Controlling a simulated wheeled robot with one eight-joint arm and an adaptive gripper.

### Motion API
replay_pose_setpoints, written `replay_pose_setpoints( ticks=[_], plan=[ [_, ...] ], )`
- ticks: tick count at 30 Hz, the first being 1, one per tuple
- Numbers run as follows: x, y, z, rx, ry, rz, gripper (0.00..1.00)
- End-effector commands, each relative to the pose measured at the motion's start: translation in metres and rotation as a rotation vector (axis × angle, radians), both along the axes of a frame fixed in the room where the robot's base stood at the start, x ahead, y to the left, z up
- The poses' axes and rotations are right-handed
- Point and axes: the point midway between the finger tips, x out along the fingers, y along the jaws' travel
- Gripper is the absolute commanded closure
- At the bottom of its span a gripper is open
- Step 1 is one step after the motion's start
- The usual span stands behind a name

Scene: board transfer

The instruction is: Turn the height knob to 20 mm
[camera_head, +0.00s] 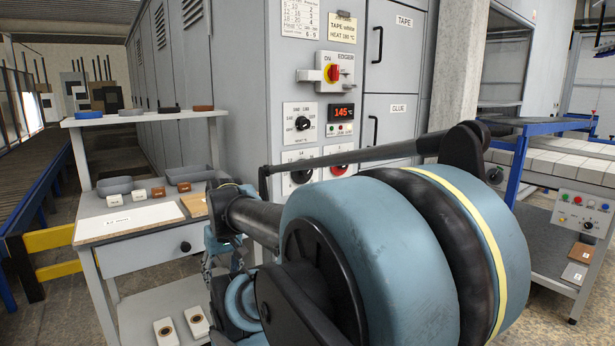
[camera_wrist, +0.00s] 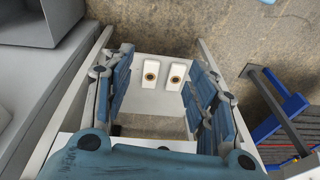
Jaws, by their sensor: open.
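The grey machine cabinet carries a control panel with several knobs. A black rotary knob (camera_head: 303,123) sits on a white dial plate beside the red 145 °C display (camera_head: 341,113). A lower black knob (camera_head: 301,176) and a red-marked knob (camera_head: 339,170) show just behind my arm, partly hidden. The small print is too fine to tell surely which is the height knob or its setting. My gripper (camera_wrist: 157,62) is open and empty in the wrist view, its blue fingers apart over the table's lower shelf. In the head view it is mostly hidden behind my arm, left of the panel.
A blue-framed conveyor (camera_head: 545,125) stands right.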

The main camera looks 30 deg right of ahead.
Motion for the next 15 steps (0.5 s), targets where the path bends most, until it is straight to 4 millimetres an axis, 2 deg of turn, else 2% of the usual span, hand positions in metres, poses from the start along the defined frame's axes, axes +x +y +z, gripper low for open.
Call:
replay_pose_setpoints(
  ticks=[8,15],
  plan=[
    [0.042,-0.004,0.021,0.175,-0.043,-0.009,0.48],
    [0.084,-0.025,0.041,0.311,-0.15,-0.005,0.48]
  ],
)
